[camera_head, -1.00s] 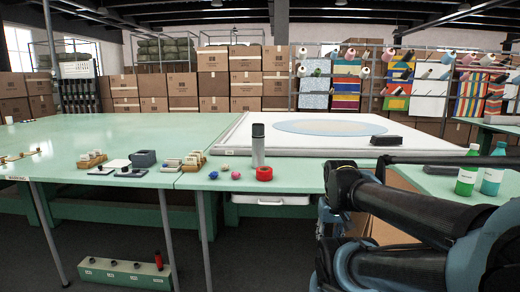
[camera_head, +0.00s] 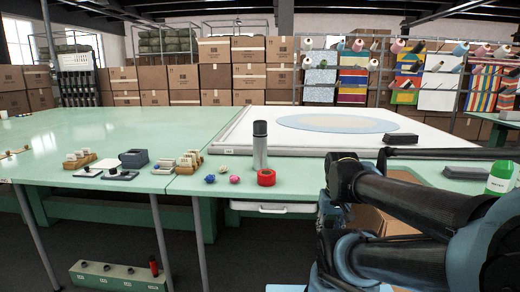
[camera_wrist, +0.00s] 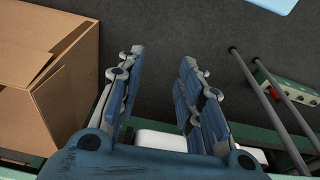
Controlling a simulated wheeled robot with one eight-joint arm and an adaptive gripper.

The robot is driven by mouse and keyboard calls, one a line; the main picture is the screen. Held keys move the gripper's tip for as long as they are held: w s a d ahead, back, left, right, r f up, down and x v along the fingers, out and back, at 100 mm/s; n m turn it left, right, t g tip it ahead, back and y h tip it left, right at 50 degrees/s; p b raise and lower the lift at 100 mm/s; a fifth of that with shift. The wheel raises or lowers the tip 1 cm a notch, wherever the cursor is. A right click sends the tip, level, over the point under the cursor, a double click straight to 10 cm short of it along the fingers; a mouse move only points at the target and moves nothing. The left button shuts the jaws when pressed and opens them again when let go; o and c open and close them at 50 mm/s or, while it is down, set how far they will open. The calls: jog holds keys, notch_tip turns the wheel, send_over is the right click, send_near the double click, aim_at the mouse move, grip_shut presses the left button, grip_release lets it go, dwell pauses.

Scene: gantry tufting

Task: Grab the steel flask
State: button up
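The steel flask (camera_head: 260,145) is a grey cylinder with a dark cap. It stands upright near the front edge of the green table in the head view, beside a red tape roll. In the wrist view my gripper (camera_wrist: 157,82) is open and empty, its two blue fingers apart over the dark floor. The flask is not in the wrist view. In the head view my arm is to the right of the flask, and the gripper itself cannot be made out there.
The red tape roll (camera_head: 266,178) and small blue and pink balls lie close to the flask. A white framed panel (camera_head: 300,138) lies behind. A cardboard box (camera_wrist: 45,75) stands beside my gripper. A green bottle (camera_head: 501,177) is far right.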

jog(key=o, duration=0.4)
jog(key=shift+s+r, duration=0.2)
jog(key=shift+r, duration=0.1)
jog(key=o, duration=0.5)
jog(key=shift+n, duration=0.7)
jog(key=w+r, duration=0.2)
jog(key=r, duration=0.1)
jog(key=w+a+r, duration=0.1)
jog(key=w+r, duration=0.1)
jog(key=r, duration=0.1)
jog(key=w+a+r, duration=0.1)
jog(key=w+r, duration=0.1)
jog(key=r, duration=0.1)
jog(key=shift+w+a+r, duration=0.1)
jog(key=shift+w+r, duration=0.1)
jog(key=shift+w, duration=0.15)
notch_tip(320, 180, up, 28)
jog(key=n+t+y, duration=0.1)
jog(key=n+y, duration=0.2)
jog(key=n, duration=0.3)
send_over(260, 121)
jog(key=s+d, duration=0.3)
jog(key=s, duration=0.2)
jog(key=x, duration=1.2)
jog(key=shift+w+d+r, duration=0.1)
jog(key=shift+w, duration=0.3)
jog(key=shift+w+x, duration=0.2)
jog(key=shift+x, duration=1.1)
jog(key=shift+w+x, duration=0.15)
jog(key=shift+x, duration=1.15)
